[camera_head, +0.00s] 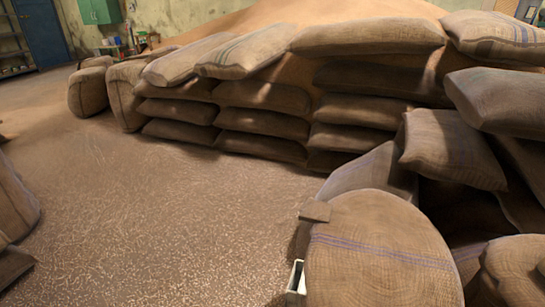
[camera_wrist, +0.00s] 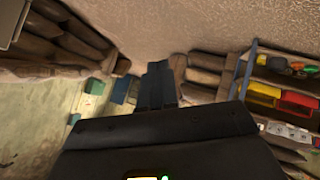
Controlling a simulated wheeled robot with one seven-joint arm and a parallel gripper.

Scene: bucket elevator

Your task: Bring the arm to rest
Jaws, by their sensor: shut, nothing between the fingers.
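My gripper (camera_wrist: 158,82) shows in the wrist view as dark fingers pointing up the picture from a wide black body. The two fingers lie close together with nothing visible between them. They point toward the grainy floor and touch nothing that I can see. My gripper and arm do not show in the head view.
In the head view, stacked burlap sacks (camera_head: 262,122) hold back a grain heap (camera_head: 290,14). A large sack (camera_head: 375,255) stands close at the front right. The floor (camera_head: 150,225) at centre left is clear. A shelf with yellow (camera_wrist: 262,93) and red bins (camera_wrist: 299,104) shows in the wrist view.

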